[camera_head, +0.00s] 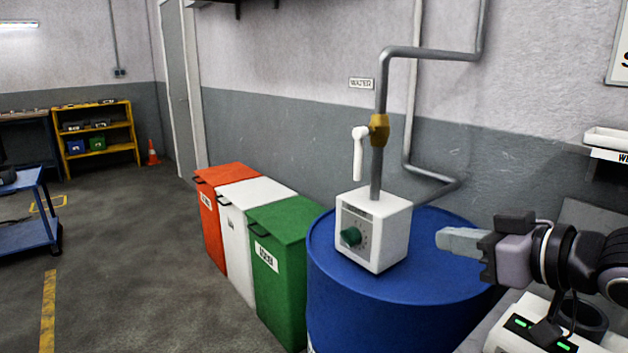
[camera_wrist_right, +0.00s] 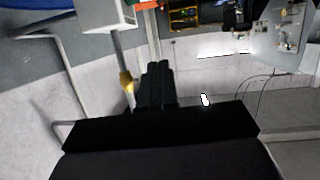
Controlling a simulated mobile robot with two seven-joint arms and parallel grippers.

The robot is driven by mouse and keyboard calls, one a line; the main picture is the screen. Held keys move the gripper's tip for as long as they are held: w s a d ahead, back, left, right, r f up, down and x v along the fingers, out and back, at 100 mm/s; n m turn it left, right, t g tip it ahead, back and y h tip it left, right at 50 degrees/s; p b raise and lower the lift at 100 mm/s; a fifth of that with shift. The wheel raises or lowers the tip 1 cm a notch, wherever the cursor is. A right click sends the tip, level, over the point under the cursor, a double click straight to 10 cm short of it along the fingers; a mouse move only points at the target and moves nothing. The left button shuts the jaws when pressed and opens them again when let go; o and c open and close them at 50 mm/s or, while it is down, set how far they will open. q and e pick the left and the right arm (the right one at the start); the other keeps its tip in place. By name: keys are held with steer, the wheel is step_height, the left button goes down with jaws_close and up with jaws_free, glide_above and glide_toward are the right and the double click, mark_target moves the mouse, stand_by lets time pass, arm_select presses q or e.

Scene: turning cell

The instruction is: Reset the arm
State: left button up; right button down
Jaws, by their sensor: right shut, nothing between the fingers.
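My right gripper (camera_head: 462,242) comes in from the right in the head view, its fingers pointing left above the right part of the blue barrel (camera_head: 410,310). Its fingers are closed together with nothing between them; they also show as dark closed fingers in the right wrist view (camera_wrist_right: 157,85). A white box with a green knob (camera_head: 372,230) stands on the barrel, to the left of the gripper and apart from it. My left gripper does not show in either view.
A pipe with a brass valve (camera_head: 379,128) and white lever rises behind the white box. Red, white and green bins (camera_head: 283,225) stand left of the barrel. A white device (camera_head: 535,325) with green lights is below my right arm. The floor at left is mostly clear, beside a blue cart (camera_head: 28,235).

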steer(key=s+a+f+m+g+h, duration=0.15)
steer(key=s+f, duration=0.35)
steer(key=f, duration=0.6)
steer(key=s+f+g+h, duration=0.2)
steer(key=s+f, duration=0.3)
steer(key=f, duration=0.5)
steer(key=s+d+f+m+g+h, duration=0.25)
steer(key=s+f, duration=0.35)
steer(key=s, duration=0.3)
steer(key=s+d+f+m+g+h, duration=0.1)
steer(key=s+d+f+g+h, duration=0.15)
steer(key=s+f, duration=0.5)
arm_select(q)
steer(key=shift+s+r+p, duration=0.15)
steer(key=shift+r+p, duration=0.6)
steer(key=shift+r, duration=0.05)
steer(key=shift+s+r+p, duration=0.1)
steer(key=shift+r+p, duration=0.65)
arm_select(e)
steer(key=w+a+f+t+y, duration=0.2)
steer(key=w+f+t, duration=0.3)
steer(key=w+t, duration=0.1)
steer(key=shift+a+t+y, duration=0.3)
steer(key=shift+t+y, duration=0.05)
steer(key=shift+t, duration=0.1)
steer(key=shift+f, duration=0.1)
